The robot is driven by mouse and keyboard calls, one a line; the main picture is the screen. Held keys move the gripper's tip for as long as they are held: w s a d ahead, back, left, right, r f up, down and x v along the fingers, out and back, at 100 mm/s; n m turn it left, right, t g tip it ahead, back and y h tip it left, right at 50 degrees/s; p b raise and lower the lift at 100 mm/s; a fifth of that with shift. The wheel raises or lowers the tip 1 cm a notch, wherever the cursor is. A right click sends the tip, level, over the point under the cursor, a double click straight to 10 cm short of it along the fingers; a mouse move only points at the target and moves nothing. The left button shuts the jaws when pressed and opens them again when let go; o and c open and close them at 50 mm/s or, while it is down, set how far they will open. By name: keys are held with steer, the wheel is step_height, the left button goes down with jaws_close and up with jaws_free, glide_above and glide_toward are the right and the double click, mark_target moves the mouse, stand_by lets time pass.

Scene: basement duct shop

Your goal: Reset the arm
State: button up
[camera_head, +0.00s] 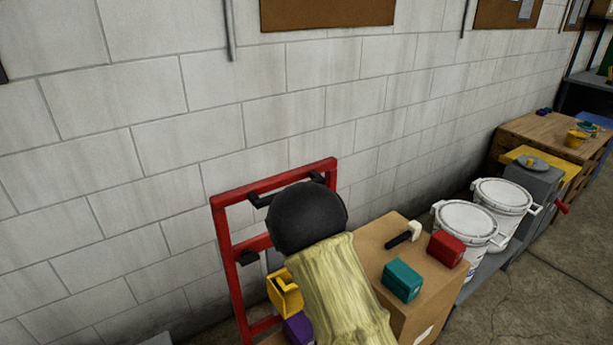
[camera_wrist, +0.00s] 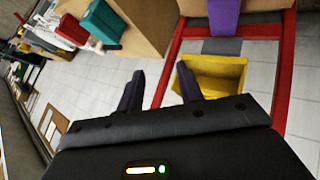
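My gripper (camera_wrist: 160,82) shows in the wrist view with its two dark fingers apart and nothing between them. A yellow open bin (camera_wrist: 212,72) lies beyond the right finger, and I see no contact with it. In the head view my arm reaches up from the bottom edge over the left side of a cardboard box (camera_head: 387,240), with its dark end in front of a red frame (camera_head: 226,245). The fingers are not clear there.
A teal block (camera_head: 402,281), a red block (camera_head: 446,249) and a black-and-white tool (camera_head: 404,235) lie on the box. A yellow bin (camera_head: 285,294) and a purple block (camera_head: 298,328) are beside my arm. White buckets (camera_head: 465,222) stand right; a block wall (camera_head: 150,110) rises behind.

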steer(key=s+d+r+m+g+y+p, duration=0.1)
steer(key=s+d+r+m+g+p, duration=0.1)
steer(key=s+r, duration=0.4)
steer(key=s+d+r+m+g+y+p, duration=0.1)
steer(key=s+r, duration=0.5)
steer(key=r, duration=0.8)
steer(key=d+m+g+p, duration=0.1)
steer(key=d+m+g, duration=0.1)
steer(key=d+g, duration=0.1)
steer(key=shift+s+d, duration=0.25)
steer(key=shift+s, duration=0.05)
